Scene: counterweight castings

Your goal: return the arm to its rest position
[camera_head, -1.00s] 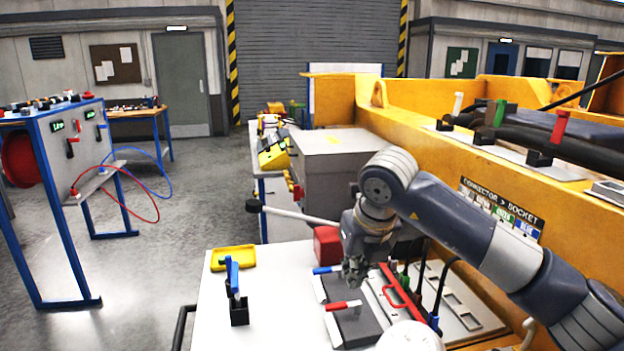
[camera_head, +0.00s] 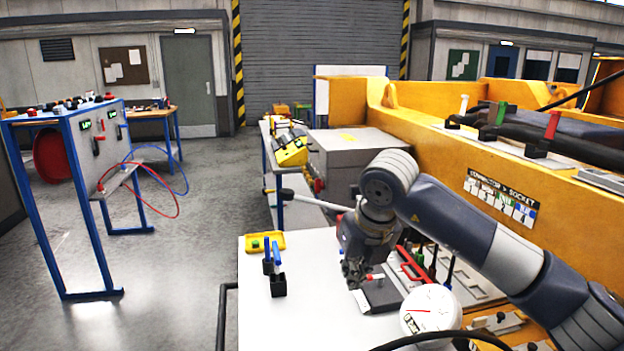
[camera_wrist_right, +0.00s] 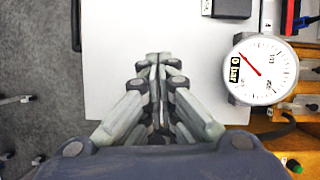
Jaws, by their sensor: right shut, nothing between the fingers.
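My right arm reaches in from the right in the head view. Its gripper (camera_head: 354,276) hangs over the white table (camera_head: 300,325), near a dark block with a red handle. In the right wrist view the right gripper (camera_wrist_right: 160,62) has its fingers together with nothing between them, above the bare white tabletop (camera_wrist_right: 110,50). My left gripper is not in view.
A round pressure gauge (camera_head: 430,310) stands right of the gripper; it also shows in the wrist view (camera_wrist_right: 262,70). A black holder with blue handles (camera_head: 278,284) and a yellow tray (camera_head: 264,243) stand at left. The yellow casting (camera_head: 480,160) lies behind my arm.

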